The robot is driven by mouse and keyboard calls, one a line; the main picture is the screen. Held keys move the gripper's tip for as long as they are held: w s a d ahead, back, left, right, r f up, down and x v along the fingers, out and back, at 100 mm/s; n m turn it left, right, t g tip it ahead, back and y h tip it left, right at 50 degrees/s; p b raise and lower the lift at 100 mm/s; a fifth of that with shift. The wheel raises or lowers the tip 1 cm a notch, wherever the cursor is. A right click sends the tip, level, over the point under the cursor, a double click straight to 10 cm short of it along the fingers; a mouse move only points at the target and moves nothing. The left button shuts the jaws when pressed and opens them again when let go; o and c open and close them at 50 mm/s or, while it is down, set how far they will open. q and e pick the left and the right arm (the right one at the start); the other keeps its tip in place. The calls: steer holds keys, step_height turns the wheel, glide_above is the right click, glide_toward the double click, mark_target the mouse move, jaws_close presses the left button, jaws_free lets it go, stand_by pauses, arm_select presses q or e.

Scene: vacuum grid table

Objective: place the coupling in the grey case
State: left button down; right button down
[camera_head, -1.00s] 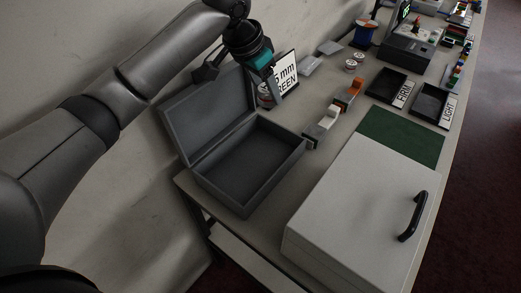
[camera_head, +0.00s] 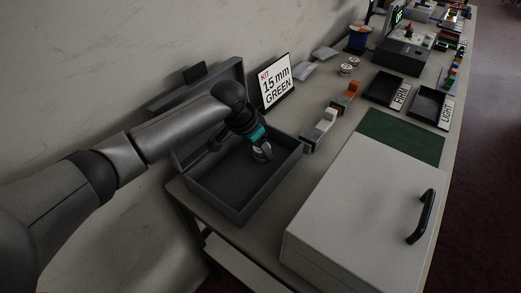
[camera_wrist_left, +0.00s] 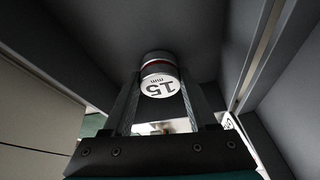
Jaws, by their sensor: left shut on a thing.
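The grey case (camera_head: 229,210) stands open at the table's left end, its lid (camera_head: 225,77) raised at the back against the wall and partly hidden by my arm. My left gripper (camera_head: 261,150) reaches down over the case's opening, toward its right inner side. It is shut on the coupling (camera_wrist_left: 160,76), a short pale cylinder with a red ring and "15 mm" on its end. The dark inner walls of the case surround the coupling in the left wrist view. Whether it touches the case floor I cannot tell. My right gripper is not in view.
A "KIT 15 mm GREEN" sign (camera_head: 276,81) stands behind the case. A large pale box (camera_head: 350,215) with a black handle (camera_head: 421,216) is at right, beside a green mat (camera_head: 402,136). Blocks (camera_head: 320,128), black FIRM and LIGHT trays (camera_head: 384,88) and two small cylinders (camera_head: 349,66) lie farther back.

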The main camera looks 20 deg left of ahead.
arm_select(q)
steer(key=shift+f, duration=0.1)
steer(key=shift+c, duration=1)
jaws_free()
steer(key=p+v, duration=0.3)
steer(key=v, duration=0.9)
